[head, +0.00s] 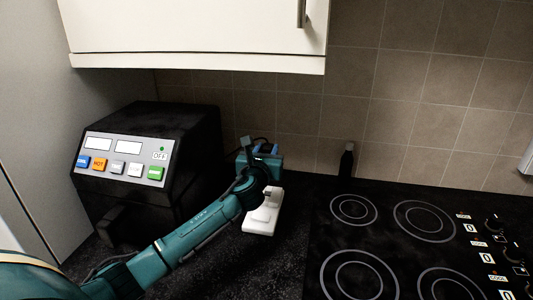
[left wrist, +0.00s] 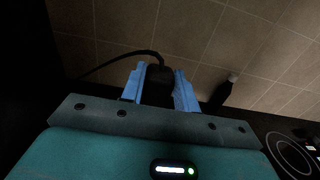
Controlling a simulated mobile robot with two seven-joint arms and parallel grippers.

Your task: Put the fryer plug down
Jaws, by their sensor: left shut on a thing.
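My left gripper (head: 266,150) reaches over the counter toward the tiled wall. Its two blue fingers (left wrist: 160,88) are shut on the black fryer plug (left wrist: 157,86), with a finger on each side of it. A black cable (left wrist: 115,59) runs from the plug off to the left. In the head view the gripper mostly hides the plug. My right gripper is in neither view.
A white block-like object (head: 262,218) lies on the dark counter just below my left gripper. A small dark bottle (head: 346,162) stands by the wall; the hob (head: 400,250) fills the right. A white cupboard (head: 195,30) hangs above.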

